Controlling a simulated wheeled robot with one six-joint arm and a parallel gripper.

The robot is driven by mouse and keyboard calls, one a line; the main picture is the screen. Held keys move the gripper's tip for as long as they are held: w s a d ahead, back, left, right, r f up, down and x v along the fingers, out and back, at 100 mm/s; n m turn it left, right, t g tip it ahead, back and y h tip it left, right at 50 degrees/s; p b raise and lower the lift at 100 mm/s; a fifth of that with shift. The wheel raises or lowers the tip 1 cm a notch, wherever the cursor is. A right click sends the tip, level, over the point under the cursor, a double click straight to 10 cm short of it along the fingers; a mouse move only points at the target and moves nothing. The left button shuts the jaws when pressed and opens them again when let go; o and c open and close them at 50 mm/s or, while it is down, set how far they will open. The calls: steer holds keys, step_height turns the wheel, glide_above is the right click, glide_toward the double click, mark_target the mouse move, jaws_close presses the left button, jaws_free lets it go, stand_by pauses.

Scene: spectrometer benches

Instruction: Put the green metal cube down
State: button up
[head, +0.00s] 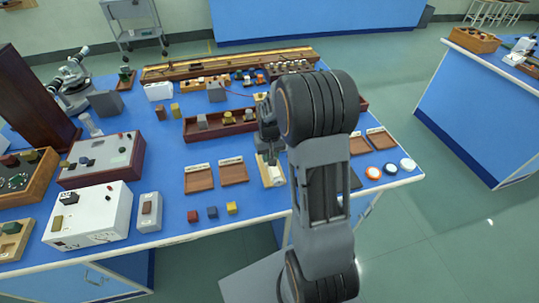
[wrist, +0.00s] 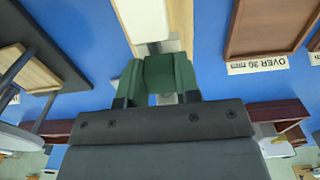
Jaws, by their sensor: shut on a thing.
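My gripper (wrist: 157,92) is shut on the green metal cube (wrist: 158,72) in the wrist view, with a dark finger on each side of it. Behind the cube in that view is a pale wooden strip with a white block (wrist: 145,18) on it. In the head view my gripper (head: 270,155) points down over a small wooden stand with a pale top (head: 271,175) near the front of the blue bench (head: 165,190). The cube cannot be made out in the head view. Whether it touches anything beneath is unclear.
Shallow wooden trays with labels lie left of the gripper, one (head: 198,179) beside another (head: 233,172). A long wooden rack (head: 215,133) is behind.

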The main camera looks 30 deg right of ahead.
steer(key=shift+f, duration=0.2)
steer(key=o, duration=1)
step_height(320, 180, up, 12)
steer(key=shift+s+a+r+n+t, duration=0.55)
steer(key=shift+s+a, duration=1.1)
steer(key=shift+s, duration=1.05)
steer(key=shift+s+a+r+n+t, duration=0.3)
steer(key=shift+s+a+r+t, duration=0.25)
steer(key=shift+s+a, duration=1.6)
steer(key=shift+s+a+r+n+t, duration=0.6)
steer(key=shift+s+a, duration=0.5)
steer(key=shift+s, duration=2.15)
steer(key=shift+f, duration=0.2)
